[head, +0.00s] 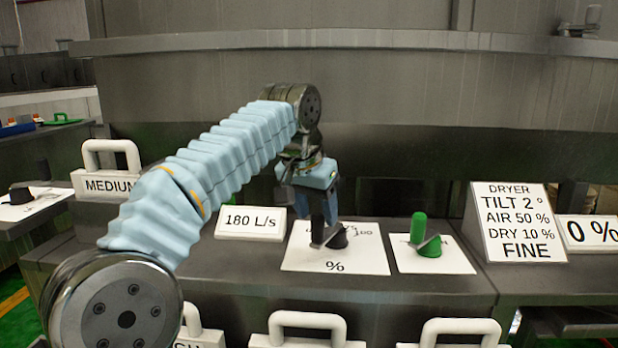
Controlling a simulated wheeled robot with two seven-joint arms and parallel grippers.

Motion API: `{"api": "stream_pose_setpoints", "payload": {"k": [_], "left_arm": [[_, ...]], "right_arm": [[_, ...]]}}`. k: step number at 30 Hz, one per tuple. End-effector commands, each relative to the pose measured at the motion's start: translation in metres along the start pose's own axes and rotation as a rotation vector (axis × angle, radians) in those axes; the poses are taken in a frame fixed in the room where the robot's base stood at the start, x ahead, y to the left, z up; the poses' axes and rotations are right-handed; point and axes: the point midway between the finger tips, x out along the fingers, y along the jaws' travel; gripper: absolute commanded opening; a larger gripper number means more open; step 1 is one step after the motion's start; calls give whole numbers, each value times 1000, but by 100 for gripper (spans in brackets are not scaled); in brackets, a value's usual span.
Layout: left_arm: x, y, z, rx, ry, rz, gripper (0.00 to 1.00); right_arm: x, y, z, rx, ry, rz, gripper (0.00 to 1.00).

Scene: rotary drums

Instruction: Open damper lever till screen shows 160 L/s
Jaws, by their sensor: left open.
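A small screen (250,222) on the console reads "180 L/s". To its right, a white dial plate (350,262) marked "%" bears a black lever (338,240); I take this to be the damper lever. My left gripper (322,232) is open and points down at the black lever, with its fingers over the lever's left part. The fingers hide part of the lever and of the scale, so I cannot tell the lever's exact setting or whether they touch it. My right gripper is not in view.
A green lever (429,244) stands on a second white plate (458,262) to the right. A sign (516,222) reads "DRYER, TILT 2°, AIR 50 %, DRY 10 %, FINE". A "0 %" screen (592,233) stands beside it. White handles (308,322) line the front edge.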

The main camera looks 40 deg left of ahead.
Motion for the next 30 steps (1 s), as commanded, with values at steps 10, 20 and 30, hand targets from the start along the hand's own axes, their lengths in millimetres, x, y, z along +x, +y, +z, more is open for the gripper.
{"api": "stream_pose_setpoints", "payload": {"k": [10, 20, 30], "left_arm": [[-79, 0, -1, 1, 3, 1, 54], [-98, 0, 0, 1, 0, 1, 54], [-98, 0, 0, 1, 0, 1, 54]], "right_arm": [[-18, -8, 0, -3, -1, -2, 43], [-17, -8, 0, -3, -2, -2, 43], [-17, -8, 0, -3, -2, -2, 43]]}}
